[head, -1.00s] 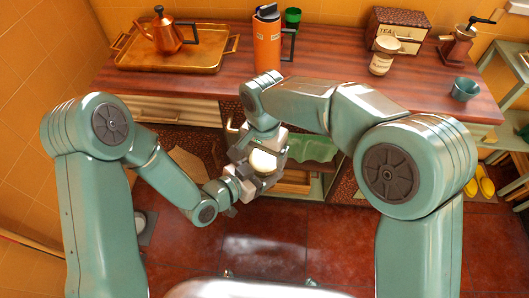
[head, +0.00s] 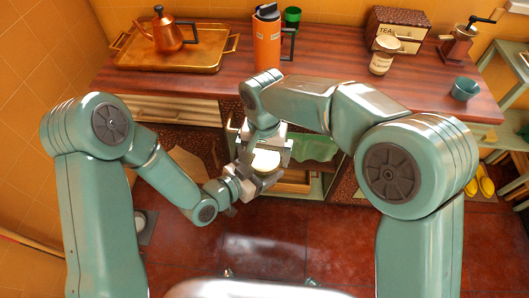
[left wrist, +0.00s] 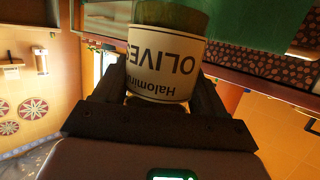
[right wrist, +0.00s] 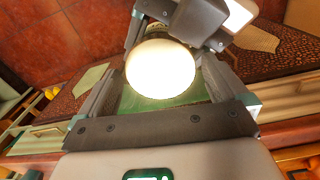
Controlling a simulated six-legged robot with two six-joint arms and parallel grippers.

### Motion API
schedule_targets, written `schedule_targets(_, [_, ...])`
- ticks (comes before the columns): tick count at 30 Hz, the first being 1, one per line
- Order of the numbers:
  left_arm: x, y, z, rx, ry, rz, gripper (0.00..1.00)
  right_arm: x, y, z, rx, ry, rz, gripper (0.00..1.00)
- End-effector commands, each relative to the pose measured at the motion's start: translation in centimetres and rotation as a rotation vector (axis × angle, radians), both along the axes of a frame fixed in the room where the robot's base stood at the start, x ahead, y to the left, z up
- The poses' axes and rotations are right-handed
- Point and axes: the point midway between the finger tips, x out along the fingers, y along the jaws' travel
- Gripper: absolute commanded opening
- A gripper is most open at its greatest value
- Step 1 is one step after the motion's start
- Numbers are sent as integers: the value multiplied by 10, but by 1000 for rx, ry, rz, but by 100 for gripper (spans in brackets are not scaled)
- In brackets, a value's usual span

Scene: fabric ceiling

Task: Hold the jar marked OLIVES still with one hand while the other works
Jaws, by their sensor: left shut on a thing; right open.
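The jar marked OLIVES shows in the left wrist view (left wrist: 165,60), its cream label upside down in the picture. My left gripper (head: 246,180) is shut on this jar and holds it in the air in front of the counter. The jar's pale round lid (head: 266,160) faces up in the head view. My right gripper (head: 265,150) is open above the jar. In the right wrist view the lid (right wrist: 160,68) sits between its spread fingers, with gaps at the sides. Most of the jar's body is hidden in the head view.
The wooden counter (head: 210,84) carries a brass tray (head: 125,61) with a copper pot (head: 162,32), an orange flask (head: 267,45), a labelled jar (head: 383,56), a TEA box (head: 408,28), a grinder (head: 459,42) and a teal cup (head: 465,89). The counter's front edge is close behind my grippers.

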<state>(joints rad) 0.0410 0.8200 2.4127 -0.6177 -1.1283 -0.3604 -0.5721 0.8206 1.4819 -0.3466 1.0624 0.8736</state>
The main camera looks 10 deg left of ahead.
Motion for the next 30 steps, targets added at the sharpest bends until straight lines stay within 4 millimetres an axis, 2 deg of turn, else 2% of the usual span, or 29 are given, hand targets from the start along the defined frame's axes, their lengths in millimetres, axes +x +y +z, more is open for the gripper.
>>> schedule_targets(6, [0, 0, 1, -1, -2, 0, 0, 0, 1, 32, 3, -2, -1, 100])
schedule_targets(11, [0, 0, 1, -1, -2, 0, 0, 0, 1, 43, 1, -1, -3, 100])
schedule_targets(20, [0, 0, 1, -1, -2, 0, 0, 0, 1, 75, 2, -3, -275, 100])
schedule_targets(23, [0, 0, 1, -1, -2, 0, 0, -1, 1, 69, 0, -1, -299, 100])
schedule_targets(30, [0, 0, 1, -1, -2, 0, 0, -1, 0, 29, -1, 0, -296, 100])
